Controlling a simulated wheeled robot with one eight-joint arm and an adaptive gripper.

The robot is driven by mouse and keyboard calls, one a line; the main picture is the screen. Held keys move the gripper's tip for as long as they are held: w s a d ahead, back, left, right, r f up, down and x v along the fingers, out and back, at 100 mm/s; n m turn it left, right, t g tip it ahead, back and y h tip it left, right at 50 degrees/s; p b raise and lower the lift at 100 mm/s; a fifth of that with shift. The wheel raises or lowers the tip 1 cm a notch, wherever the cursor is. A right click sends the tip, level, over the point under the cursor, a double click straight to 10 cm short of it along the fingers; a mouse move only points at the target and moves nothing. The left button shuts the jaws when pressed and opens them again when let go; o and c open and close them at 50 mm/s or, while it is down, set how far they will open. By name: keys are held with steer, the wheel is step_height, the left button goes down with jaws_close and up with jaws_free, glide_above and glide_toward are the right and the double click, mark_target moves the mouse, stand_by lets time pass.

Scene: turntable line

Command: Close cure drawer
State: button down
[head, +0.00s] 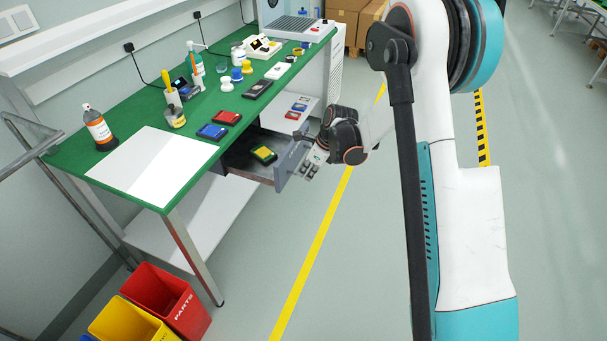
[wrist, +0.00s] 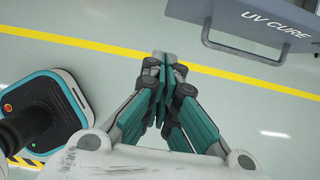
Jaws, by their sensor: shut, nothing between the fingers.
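The cure drawer (head: 238,162) is pulled out from under the green-topped bench, and a yellow-and-dark item (head: 264,154) lies inside. Its grey front panel (head: 291,165) faces my arm. In the wrist view the panel (wrist: 285,17), marked "UV CURE", is at the top right, with a grey bar handle (wrist: 240,50) along it. My gripper (head: 307,171) is close in front of the panel. In the wrist view my gripper (wrist: 166,62) is shut and empty, its tips left of the handle and apart from it in the picture. I cannot tell whether it touches the panel.
The bench top (head: 150,121) holds bottles, a white sheet (head: 155,165), and red and blue boxes. Red (head: 185,305) and yellow (head: 125,322) bins stand at lower left. A yellow floor line (head: 318,245) crosses clear floor beside the bench. Cardboard boxes (head: 350,20) stand behind.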

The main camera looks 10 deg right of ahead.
steer(key=w+a+f+b, duration=0.3)
steer(key=w+a+f, duration=0.1)
steer(key=f, duration=0.3)
steer(key=shift+a+b, duration=0.35)
steer(key=shift+a, duration=0.4)
steer(key=w+a, duration=1.3)
steer(key=a, duration=0.5)
steer(key=shift+w+a+r, duration=0.1)
steer(key=shift+w, duration=0.05)
